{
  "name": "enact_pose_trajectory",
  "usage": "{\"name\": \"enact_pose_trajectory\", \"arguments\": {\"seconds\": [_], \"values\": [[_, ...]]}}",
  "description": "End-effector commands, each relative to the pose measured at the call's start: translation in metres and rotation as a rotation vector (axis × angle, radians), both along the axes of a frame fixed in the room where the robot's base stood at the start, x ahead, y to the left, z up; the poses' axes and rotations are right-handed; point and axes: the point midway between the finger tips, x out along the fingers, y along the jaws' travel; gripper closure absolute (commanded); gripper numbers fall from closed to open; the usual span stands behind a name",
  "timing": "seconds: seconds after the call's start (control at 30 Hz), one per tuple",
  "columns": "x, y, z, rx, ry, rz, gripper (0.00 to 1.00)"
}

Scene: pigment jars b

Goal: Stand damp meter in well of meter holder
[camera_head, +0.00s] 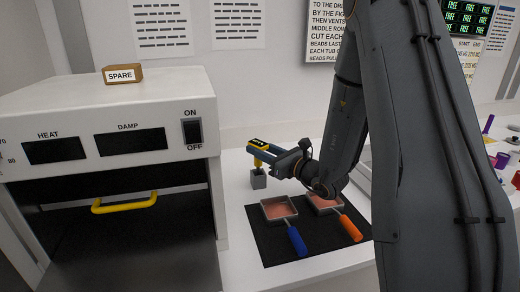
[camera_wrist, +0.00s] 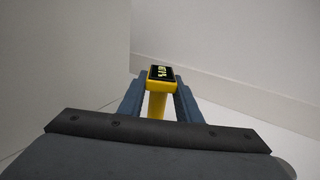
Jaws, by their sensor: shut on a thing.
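My gripper (camera_head: 277,155) is shut on the yellow damp meter (camera_head: 259,145), which has a dark display on its head. In the wrist view the damp meter (camera_wrist: 161,74) stands between the two fingers of my gripper (camera_wrist: 160,100), its yellow stem running down between them. The small grey meter holder (camera_head: 258,179) stands on the white counter, directly below the meter in the head view. The meter's lower end shows at or just above the top of the holder. I cannot tell whether it is inside the well. The holder is hidden in the wrist view.
A white oven (camera_head: 110,140) with a yellow handle stands at the left, its front dark below. A black mat (camera_head: 290,250) bears two square pans, one with a blue handle (camera_head: 297,241) and one with an orange handle (camera_head: 350,228). Purple items stand at the far right.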

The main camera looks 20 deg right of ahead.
Motion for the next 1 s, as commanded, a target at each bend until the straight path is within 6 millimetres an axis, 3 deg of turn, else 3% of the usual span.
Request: {"name": "enact_pose_trajectory", "arguments": {"seconds": [1.0], "values": [[0.0, 0.0, -0.023, 0.0, -0.001, 0.0, 0.99]]}}
